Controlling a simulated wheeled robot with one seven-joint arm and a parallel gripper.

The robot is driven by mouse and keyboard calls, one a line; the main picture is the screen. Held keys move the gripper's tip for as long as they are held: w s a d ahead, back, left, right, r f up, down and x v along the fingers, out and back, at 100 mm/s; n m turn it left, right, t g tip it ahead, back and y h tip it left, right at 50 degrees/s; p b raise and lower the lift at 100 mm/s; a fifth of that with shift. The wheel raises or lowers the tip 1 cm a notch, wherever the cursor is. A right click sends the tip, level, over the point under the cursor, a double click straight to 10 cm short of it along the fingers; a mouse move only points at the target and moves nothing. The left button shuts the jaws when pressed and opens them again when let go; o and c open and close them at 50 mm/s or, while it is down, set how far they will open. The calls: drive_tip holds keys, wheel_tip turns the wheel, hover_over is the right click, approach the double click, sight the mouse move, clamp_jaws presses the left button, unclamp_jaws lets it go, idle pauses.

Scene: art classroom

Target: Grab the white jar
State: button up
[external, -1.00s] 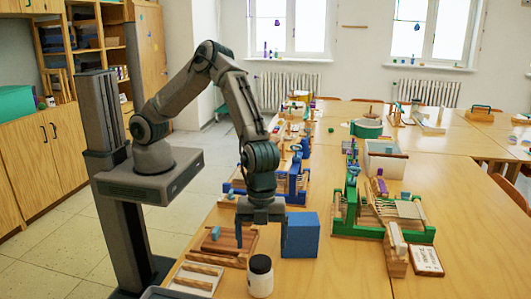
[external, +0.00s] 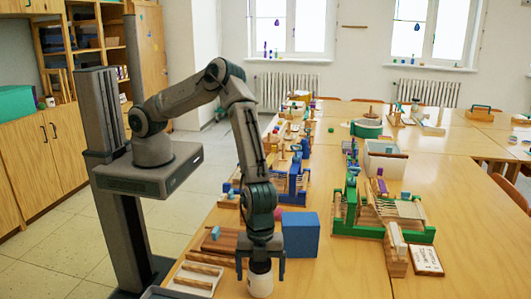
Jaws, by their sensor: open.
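The white jar (external: 260,284) stands upright near the front edge of the table. Its dark lid is now largely hidden behind my gripper. My gripper (external: 260,272) points down at the jar from above and is open. One finger shows to the left of the jar and one to the right, at about the height of its upper part. I cannot tell from this view whether the fingers touch the jar or sit exactly around it in depth.
A blue box (external: 300,236) stands close behind and right of the jar. A tray with wooden bars (external: 197,279) lies to the left. A green wooden frame (external: 382,230) and a small sign (external: 427,260) stand to the right. The table front right of the jar is clear.

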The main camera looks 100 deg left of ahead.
drive_tip(key=c, duration=1.3)
drive_tip(key=shift+r, duration=0.1)
